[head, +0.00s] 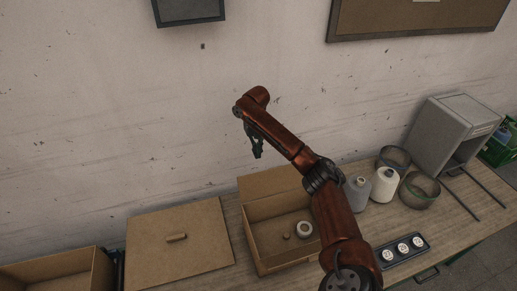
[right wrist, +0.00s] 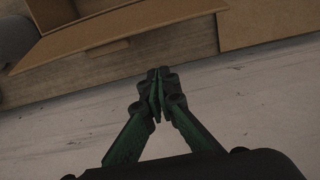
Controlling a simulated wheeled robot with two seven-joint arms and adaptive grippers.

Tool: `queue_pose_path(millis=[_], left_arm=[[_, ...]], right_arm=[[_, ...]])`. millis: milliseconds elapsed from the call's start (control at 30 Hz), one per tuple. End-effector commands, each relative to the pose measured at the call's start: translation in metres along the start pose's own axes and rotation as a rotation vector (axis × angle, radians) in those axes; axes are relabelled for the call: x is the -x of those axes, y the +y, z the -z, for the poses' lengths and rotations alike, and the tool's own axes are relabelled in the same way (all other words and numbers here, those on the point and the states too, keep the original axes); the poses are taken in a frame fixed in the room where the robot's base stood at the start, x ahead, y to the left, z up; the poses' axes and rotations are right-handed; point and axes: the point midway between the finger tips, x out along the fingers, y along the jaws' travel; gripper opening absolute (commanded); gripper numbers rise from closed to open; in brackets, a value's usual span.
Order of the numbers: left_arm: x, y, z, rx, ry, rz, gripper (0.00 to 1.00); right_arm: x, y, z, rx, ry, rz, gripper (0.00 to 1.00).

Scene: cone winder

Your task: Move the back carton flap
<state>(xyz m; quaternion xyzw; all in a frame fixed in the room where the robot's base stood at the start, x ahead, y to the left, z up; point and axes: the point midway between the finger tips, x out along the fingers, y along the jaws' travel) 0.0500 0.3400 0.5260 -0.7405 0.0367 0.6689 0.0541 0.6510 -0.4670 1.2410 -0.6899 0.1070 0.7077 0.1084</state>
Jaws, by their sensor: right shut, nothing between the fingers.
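The open brown carton (head: 262,262) stands on the bench. Its back flap (head: 266,185) is raised and leans toward the wall, apart from my gripper. In the right wrist view the flap (right wrist: 140,28) shows as a wide brown panel across the top, beyond my fingertips. My right gripper (head: 257,152) hangs above and behind the flap, near the wall; its fingers are shut and empty, and it also shows in the right wrist view (right wrist: 158,76). My right arm hides part of the carton's right side. My left gripper is not in view.
Inside the carton lie a white ring-shaped roll (head: 304,229) and a small brown piece (head: 286,237). A flat brown board with a handle (head: 195,256) lies left of it. Grey (head: 357,196) and white (head: 384,186) yarn cones stand to the right. The wall (head: 120,120) is close behind.

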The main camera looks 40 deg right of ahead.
Motion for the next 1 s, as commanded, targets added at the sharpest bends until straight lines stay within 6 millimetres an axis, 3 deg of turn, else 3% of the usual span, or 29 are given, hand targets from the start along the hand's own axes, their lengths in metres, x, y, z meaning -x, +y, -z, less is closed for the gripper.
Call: queue_pose_path(millis=[267, 600, 1000], left_arm=[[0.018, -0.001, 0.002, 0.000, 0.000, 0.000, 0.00], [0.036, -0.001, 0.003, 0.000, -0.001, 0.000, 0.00], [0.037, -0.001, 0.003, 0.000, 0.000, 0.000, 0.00]], right_arm=[[-0.056, 0.001, -0.001, -0.001, -0.001, 0.000, 0.00], [-0.043, 0.001, -0.033, 0.001, 0.003, 0.001, 0.00], [-0.043, 0.001, -0.037, -0.001, 0.003, 0.002, 0.00]])
